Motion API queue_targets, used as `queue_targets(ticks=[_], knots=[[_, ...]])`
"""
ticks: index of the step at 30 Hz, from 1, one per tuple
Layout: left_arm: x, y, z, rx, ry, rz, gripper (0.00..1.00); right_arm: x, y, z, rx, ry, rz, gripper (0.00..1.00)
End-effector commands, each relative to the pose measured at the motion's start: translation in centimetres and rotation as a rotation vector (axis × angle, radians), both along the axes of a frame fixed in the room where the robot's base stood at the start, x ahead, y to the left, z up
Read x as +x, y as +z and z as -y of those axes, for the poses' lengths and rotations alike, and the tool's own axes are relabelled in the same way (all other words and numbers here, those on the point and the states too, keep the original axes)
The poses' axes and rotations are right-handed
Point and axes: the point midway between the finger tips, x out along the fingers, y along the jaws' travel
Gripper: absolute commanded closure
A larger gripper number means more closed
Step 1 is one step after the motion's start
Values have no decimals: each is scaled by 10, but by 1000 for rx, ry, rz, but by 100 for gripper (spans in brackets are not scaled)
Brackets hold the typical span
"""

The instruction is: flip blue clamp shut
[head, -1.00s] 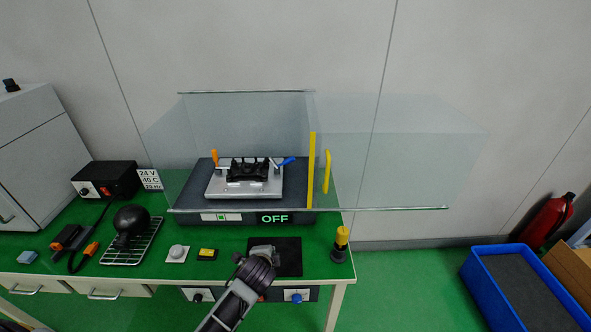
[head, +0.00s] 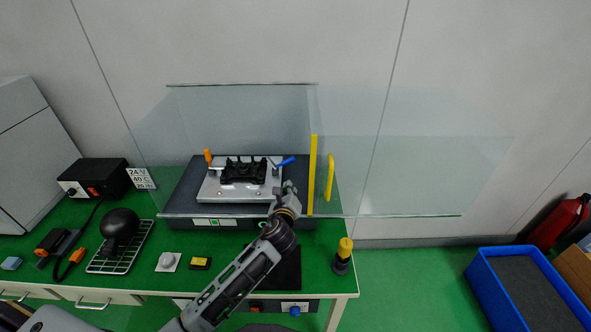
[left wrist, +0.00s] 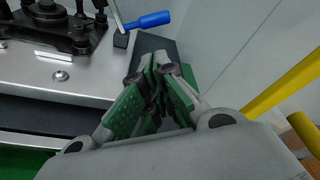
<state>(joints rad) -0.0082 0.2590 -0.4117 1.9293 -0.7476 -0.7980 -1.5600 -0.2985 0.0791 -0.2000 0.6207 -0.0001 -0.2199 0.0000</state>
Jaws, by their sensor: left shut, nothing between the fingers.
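The blue clamp (head: 285,161) is a blue-handled lever at the right end of the silver fixture plate (head: 212,190), its handle slanting up to the right. In the left wrist view its blue handle (left wrist: 148,21) lies near the top, sticking out to the right from a small dark block. My left gripper (head: 289,187) is shut and empty, just in front of the fixture's right end, a little below and apart from the blue handle. In the left wrist view its green-padded fingers (left wrist: 162,88) meet below the handle. My right gripper does not show.
An orange-handled clamp (head: 208,157) stands upright left of the black part (head: 243,171). Clear panels enclose the fixture, with a yellow edge (head: 313,175) and yellow handle (head: 330,177) close to my gripper's right. A yellow-topped post (head: 344,250) stands at the table's right.

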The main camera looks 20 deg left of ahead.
Motion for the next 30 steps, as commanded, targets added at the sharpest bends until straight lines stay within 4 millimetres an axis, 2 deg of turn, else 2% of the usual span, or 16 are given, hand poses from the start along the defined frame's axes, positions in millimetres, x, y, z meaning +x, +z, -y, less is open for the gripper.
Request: queue_targets(ticks=[6, 20, 30], knots=[[5, 6, 4, 64, -24, 15, 100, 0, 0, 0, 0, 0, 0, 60], [8, 6, 3, 63, -23, 16, 100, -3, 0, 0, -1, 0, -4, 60], [29, 2, -1, 63, -22, 16, 100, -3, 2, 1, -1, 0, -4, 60]])
